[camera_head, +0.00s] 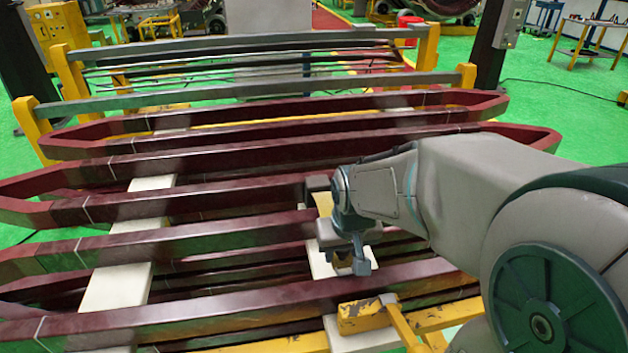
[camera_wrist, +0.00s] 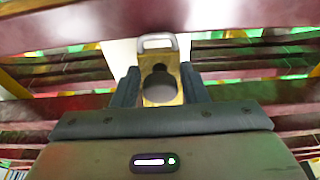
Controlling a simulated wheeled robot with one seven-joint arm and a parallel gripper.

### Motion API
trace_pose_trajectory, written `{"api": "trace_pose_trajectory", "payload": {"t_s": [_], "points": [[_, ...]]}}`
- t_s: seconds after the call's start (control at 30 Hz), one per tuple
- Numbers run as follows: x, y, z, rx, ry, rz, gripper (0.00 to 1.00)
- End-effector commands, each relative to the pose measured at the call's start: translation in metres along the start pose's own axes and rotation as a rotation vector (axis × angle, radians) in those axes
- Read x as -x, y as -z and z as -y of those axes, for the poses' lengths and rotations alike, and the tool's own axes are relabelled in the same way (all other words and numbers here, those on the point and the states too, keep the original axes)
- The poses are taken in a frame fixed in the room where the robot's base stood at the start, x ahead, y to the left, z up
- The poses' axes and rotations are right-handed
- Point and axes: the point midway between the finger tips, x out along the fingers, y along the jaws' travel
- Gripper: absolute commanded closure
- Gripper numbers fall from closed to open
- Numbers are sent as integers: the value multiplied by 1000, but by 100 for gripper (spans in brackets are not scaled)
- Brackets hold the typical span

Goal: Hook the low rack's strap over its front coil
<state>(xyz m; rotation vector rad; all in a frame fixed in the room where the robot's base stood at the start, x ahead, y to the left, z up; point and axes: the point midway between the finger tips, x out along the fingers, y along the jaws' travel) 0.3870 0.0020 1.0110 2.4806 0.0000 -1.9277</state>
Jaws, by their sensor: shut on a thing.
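My gripper (camera_head: 352,264) is shut on the yellow strap (camera_wrist: 162,92), which shows between its two fingers (camera_wrist: 160,86) in the wrist view. The strap has a dark round spot and a pale metal loop (camera_wrist: 157,42) at its far end. In the head view, only a small yellow patch of it shows by the gripper. The front coil (camera_head: 230,307) is the nearest dark red bar on the low rack. My gripper is just behind and above this coil, right of the middle. A dark red bar (camera_wrist: 235,14) crosses the top of the wrist view, near the loop. Contact cannot be told.
More dark red coils (camera_head: 150,203) lie in rows behind, on white supports (camera_head: 118,285). The low rack's yellow frame (camera_head: 365,315) is at the front right. Grey bars on yellow posts (camera_head: 70,75) stand at the back.

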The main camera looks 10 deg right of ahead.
Motion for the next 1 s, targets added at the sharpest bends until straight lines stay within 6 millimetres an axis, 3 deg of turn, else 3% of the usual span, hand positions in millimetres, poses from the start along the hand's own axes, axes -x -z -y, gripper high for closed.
{"api": "trace_pose_trajectory", "payload": {"t_s": [1.0], "points": [[16,-64,0,0,0,-3,83]]}}
